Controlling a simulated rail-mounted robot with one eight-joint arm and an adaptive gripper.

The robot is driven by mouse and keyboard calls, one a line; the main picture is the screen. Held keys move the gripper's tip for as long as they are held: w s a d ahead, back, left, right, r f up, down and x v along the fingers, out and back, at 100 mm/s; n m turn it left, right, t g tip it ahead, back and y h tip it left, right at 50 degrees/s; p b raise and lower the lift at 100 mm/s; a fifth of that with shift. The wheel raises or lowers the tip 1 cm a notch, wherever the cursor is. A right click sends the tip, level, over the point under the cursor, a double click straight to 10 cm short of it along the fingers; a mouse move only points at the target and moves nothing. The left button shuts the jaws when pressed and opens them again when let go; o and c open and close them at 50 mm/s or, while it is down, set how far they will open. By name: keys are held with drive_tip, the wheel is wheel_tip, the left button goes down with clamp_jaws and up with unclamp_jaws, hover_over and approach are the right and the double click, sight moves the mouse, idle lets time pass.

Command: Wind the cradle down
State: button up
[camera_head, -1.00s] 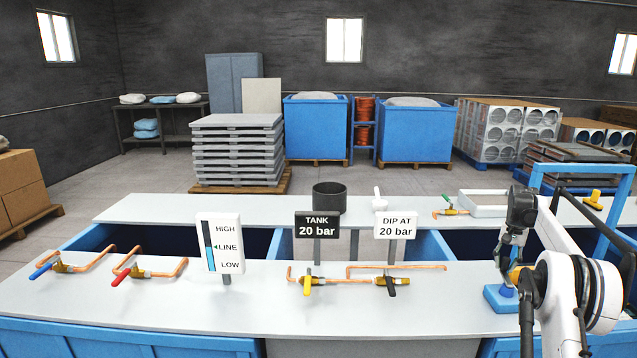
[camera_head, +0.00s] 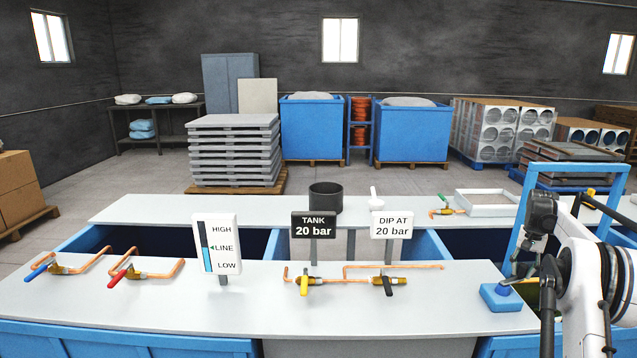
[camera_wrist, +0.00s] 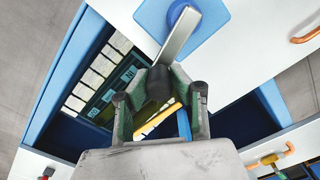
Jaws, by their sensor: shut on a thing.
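In the wrist view, the grey crank arm (camera_wrist: 180,35) runs from a blue mount (camera_wrist: 208,14) to a dark handle knob (camera_wrist: 158,84). My gripper (camera_wrist: 158,95) is shut on that knob, with a finger on either side. The blue mount also shows on the bench in the head view (camera_head: 509,297); my arm hides part of the crank there. A dark framed panel with pale squares (camera_wrist: 98,72) lies in the blue-sided opening in the wrist view; I cannot tell whether it belongs to the cradle. A blue frame (camera_head: 570,167) rises above the right opening.
A "TANK 20 bar" sign (camera_head: 321,225) and a "DIP AT 20 bar" sign (camera_head: 391,225) stand mid-bench. A level gauge (camera_head: 217,244) stands left of them. Yellow (camera_head: 304,285), black (camera_head: 388,285), red (camera_head: 121,276) and blue (camera_head: 38,271) valve levers line the front.

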drive_tip(key=shift+s+d, duration=0.15)
drive_tip(key=shift+s, duration=0.25)
drive_tip(key=o, duration=0.8)
drive_tip(key=shift+c, duration=0.2)
drive_tip(key=shift+w+r, duration=0.1)
drive_tip(key=shift+r, duration=0.1)
drive_tip(key=shift+r+p, duration=1.45)
drive_tip(key=shift+r, duration=1.9)
